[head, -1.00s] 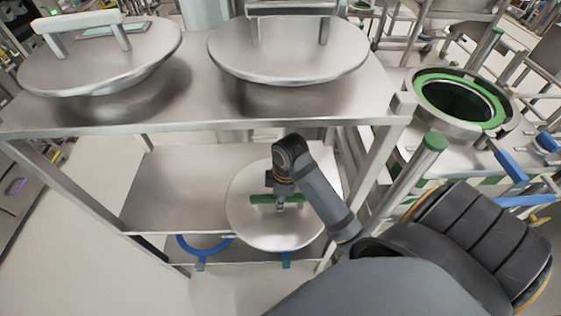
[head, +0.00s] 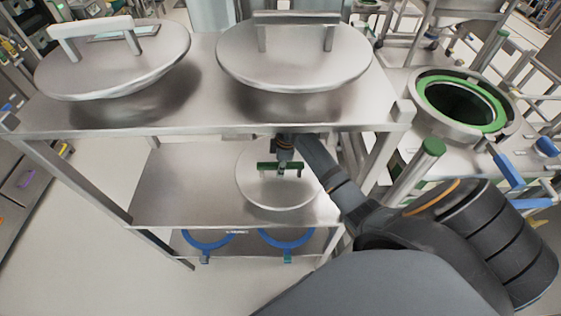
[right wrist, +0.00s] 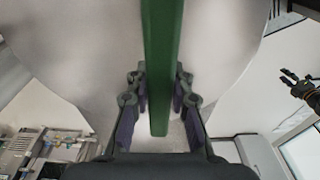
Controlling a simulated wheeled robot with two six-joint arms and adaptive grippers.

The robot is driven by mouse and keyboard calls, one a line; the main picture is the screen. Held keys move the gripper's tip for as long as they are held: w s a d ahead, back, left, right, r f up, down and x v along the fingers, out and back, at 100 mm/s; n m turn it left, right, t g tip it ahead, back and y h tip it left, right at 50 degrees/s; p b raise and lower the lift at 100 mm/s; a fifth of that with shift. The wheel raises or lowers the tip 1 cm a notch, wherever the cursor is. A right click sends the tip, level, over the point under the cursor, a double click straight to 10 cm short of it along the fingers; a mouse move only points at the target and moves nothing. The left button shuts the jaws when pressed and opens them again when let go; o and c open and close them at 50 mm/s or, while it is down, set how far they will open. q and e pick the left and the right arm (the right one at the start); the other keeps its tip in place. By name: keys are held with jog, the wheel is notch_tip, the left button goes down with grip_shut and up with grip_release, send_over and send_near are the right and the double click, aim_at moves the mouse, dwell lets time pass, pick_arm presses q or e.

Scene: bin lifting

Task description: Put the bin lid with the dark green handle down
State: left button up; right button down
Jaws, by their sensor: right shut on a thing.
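The bin lid (head: 262,195) with the dark green handle (head: 270,166) is a round steel disc at the middle shelf of the steel rack, under the top shelf. My right gripper (head: 283,164) reaches in below the top shelf and is shut on the green handle. In the right wrist view the green handle (right wrist: 161,60) runs between the fingers, with the pale lid (right wrist: 90,60) behind it. Whether the lid touches the shelf cannot be told. In the head view my left gripper is out of view. In the right wrist view a dark gripper (right wrist: 296,84) shows at the right edge, open.
Two lids, one with a white handle (head: 95,28) and one with a grey handle (head: 296,18), sit on the top shelf (head: 205,115). Blue rings (head: 287,239) are on the bottom shelf. A green-rimmed bin (head: 462,80) stands right. The middle shelf (head: 175,185) is clear at left.

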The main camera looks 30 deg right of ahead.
jog(key=shift+w+f, duration=0.2)
jog(key=shift+f, duration=0.3)
jog(key=c, duration=1.2)
grip_release()
jog(key=shift+s+f, duration=0.1)
jog(key=shift+s, duration=0.1)
jog(key=r, duration=0.5)
jog(key=r+b, duration=0.1)
jog(key=r, duration=0.1)
jog(key=shift+s+d+r, duration=0.25)
jog(key=shift+d+r, duration=0.05)
jog(key=shift+d, duration=0.05)
